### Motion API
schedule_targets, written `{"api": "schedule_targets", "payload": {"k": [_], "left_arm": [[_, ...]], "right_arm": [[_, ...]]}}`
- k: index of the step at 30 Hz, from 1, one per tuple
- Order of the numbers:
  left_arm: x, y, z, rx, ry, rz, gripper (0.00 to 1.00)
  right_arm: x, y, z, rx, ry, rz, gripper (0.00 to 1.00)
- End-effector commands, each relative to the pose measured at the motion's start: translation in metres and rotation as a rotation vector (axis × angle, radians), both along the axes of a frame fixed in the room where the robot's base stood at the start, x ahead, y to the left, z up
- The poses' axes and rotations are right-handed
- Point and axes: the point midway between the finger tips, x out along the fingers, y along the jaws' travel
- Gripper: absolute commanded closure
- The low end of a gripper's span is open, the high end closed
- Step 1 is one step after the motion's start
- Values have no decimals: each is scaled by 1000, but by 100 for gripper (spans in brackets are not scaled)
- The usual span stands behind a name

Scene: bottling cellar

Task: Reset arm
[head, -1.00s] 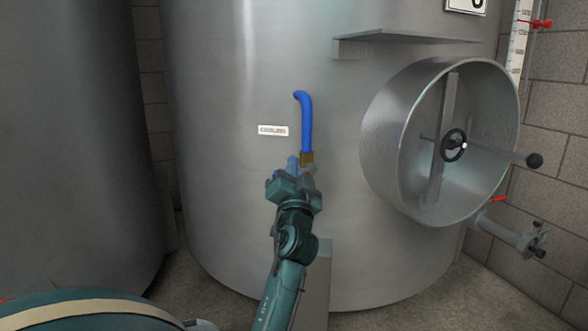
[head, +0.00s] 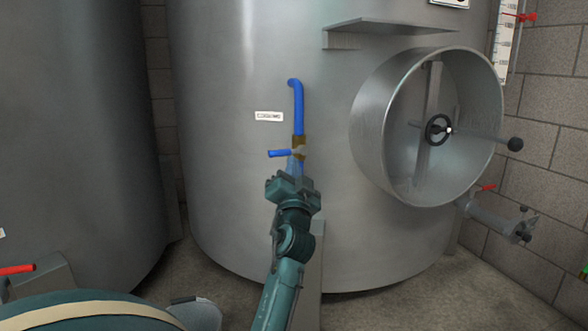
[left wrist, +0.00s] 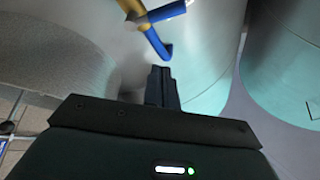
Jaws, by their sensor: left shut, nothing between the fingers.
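My left gripper (head: 294,178) is in front of the large steel tank, just below a blue-handled brass valve (head: 298,148) on a blue pipe (head: 298,105). The valve's blue lever (head: 279,153) points left, across the pipe. In the left wrist view my left gripper (left wrist: 162,85) has its fingers together with nothing between them. The blue pipe (left wrist: 157,42) and the blue lever (left wrist: 168,11) show beyond the fingertips, apart from them. My right gripper is not in view.
The steel tank (head: 230,200) fills the middle. Its round manway (head: 375,130) with a handwheel (head: 438,130) juts out at right, below a shelf bracket (head: 390,30). An outlet valve with a red lever (head: 486,187) sticks out at lower right. Another tank (head: 80,130) stands at left.

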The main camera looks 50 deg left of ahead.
Motion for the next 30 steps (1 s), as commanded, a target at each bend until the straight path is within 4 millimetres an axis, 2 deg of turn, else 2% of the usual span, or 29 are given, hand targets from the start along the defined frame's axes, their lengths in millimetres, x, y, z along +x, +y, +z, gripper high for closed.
{"api": "schedule_targets", "payload": {"k": [19,22,23,26,29,30], "left_arm": [[0,0,0,0,0,0,100],[2,-7,-3,7,6,-25,100],[3,-14,-4,12,9,-46,100],[9,-53,-16,34,28,-179,100],[10,-116,-39,37,59,-392,100],[7,-145,-51,27,72,-488,100]], "right_arm": [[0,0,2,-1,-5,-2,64],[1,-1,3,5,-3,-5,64],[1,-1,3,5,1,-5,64],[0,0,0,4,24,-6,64],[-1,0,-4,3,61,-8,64],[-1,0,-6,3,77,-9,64]]}}
